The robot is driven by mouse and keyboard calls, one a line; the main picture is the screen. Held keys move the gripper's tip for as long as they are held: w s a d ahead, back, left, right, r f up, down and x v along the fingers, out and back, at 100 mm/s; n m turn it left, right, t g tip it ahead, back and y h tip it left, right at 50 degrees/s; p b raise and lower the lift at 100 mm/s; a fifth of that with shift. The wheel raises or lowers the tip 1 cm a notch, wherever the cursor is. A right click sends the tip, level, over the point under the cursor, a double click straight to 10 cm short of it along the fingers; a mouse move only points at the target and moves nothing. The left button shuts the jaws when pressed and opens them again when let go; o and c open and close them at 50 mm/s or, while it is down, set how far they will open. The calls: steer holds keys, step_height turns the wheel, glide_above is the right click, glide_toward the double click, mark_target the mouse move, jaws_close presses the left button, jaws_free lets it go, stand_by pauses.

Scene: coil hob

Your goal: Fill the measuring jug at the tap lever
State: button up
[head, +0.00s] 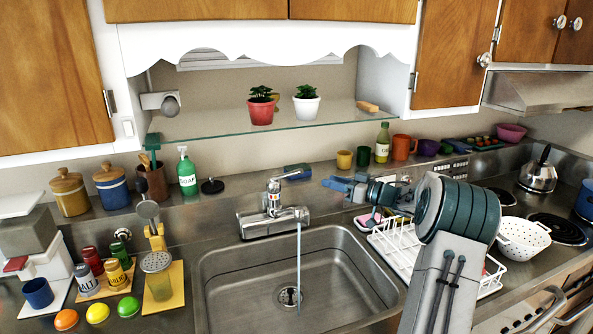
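The chrome tap (272,212) stands behind the steel sink (225,280). Its lever (290,174) points up and to the right and has a dark blue end. A thin stream of water (299,265) falls from the spout into the sink, close to the drain. My gripper (328,184), with blue fingers, points left beside the lever, with a small gap between them in the picture. Whether its fingers are apart is too small to tell.
A white dish rack (397,251) stands right of the sink, partly behind my arm. A glass shelf (220,131) with two potted plants hangs above the tap. A green soap bottle (187,176) stands behind the sink. A white colander (523,243) and coil hob lie at right.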

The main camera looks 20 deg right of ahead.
mark_target(298, 172)
steer(key=p+x, duration=0.2)
steer(key=x, duration=1)
steer(key=shift+w+a+p, duration=0.2)
steer(key=shift+a+p, duration=0.05)
steer(key=shift+p, duration=0.15)
